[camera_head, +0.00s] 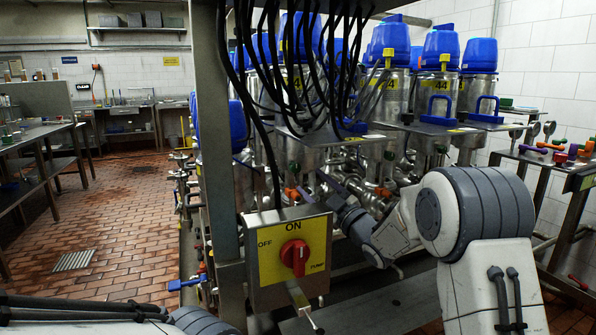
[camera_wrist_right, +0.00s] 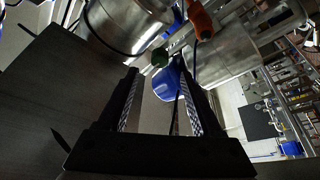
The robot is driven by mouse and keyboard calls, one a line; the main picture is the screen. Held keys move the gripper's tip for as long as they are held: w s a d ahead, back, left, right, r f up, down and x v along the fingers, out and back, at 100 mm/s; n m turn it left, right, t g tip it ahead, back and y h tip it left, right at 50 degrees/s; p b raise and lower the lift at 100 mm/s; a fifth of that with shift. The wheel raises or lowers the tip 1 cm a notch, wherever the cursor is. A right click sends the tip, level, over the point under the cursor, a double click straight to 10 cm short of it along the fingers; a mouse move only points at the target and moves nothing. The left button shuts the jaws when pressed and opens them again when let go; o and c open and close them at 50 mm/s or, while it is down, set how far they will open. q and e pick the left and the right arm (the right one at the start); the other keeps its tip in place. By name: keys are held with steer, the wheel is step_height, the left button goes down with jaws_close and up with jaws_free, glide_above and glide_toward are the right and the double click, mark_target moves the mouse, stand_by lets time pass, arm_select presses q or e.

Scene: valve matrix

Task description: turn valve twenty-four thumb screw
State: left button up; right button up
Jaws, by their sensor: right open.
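Several steel valve bodies with blue caps stand in rows. One front valve carries a yellow label (camera_head: 299,83) whose number is hard to read. Below it are a small green knob (camera_head: 294,167) and an orange knob (camera_head: 292,194). In the right wrist view, a green knob (camera_wrist_right: 160,57) sits just beyond my right gripper (camera_wrist_right: 158,73), between the lines of its two fingers. The gripper is open, with nothing between the fingers. An orange knob (camera_wrist_right: 200,22) hangs above right. I cannot tell which knob is the valve twenty-four thumb screw. My left gripper is out of view.
A steel post (camera_head: 217,150) and hanging black cables (camera_head: 270,60) cross the front of the valves. Tiled floor (camera_head: 110,230) is free on the left. A tool bench (camera_head: 550,160) stands right.

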mark_target(297, 170)
steer(key=x, duration=0.7)
steer(key=shift+f, duration=0.1)
jaws_close()
